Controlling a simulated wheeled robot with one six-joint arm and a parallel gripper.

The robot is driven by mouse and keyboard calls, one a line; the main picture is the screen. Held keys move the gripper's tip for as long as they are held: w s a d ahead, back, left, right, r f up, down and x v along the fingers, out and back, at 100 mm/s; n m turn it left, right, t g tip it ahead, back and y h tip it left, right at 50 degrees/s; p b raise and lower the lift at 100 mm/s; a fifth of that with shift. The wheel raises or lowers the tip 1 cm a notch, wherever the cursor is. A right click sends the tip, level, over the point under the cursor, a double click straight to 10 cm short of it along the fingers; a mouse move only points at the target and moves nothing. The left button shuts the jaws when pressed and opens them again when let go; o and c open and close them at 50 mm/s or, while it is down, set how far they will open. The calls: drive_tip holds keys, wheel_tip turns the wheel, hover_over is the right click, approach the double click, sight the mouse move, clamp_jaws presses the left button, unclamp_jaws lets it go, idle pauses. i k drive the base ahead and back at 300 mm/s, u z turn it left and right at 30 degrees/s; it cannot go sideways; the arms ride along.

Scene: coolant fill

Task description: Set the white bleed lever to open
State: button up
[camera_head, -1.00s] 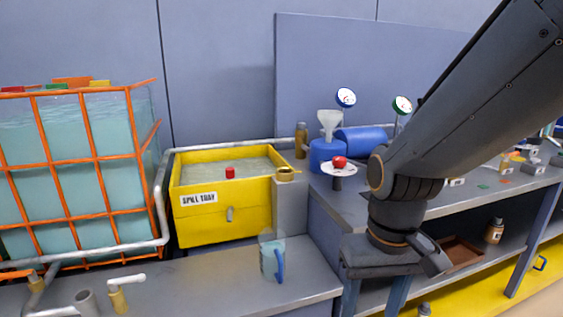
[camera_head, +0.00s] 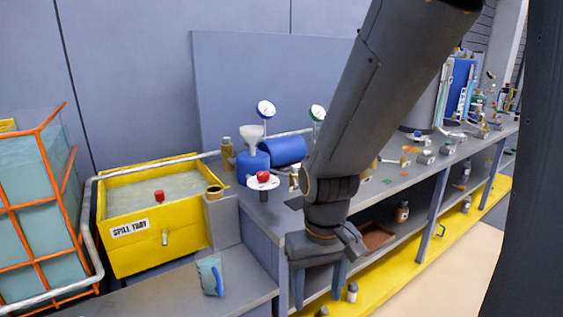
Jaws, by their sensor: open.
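My gripper (camera_head: 319,284) hangs pointing down at the front edge of the grey bench, right of the blue-handled jug. Its two fingers are apart and nothing shows between them. I cannot make out a white bleed lever for certain now. A small pale tap (camera_head: 165,238) is on the front of the yellow spill tray (camera_head: 185,242), well left of my gripper. My arm hides part of the bench behind it.
A clear jug with a blue handle (camera_head: 213,279) stands on the lower bench. A blue container with a funnel (camera_head: 251,160), a blue cylinder (camera_head: 284,151), a red knob (camera_head: 263,177) and gauges (camera_head: 266,109) are behind. An orange-caged tank (camera_head: 35,210) stands left.

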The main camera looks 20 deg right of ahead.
sight(294, 167)
drive_tip(key=u, duration=0.05)
drive_tip(key=k, duration=0.55)
drive_tip(key=z, duration=0.7)
drive_tip(key=i, duration=1.6)
drive_tip(key=u, duration=0.65)
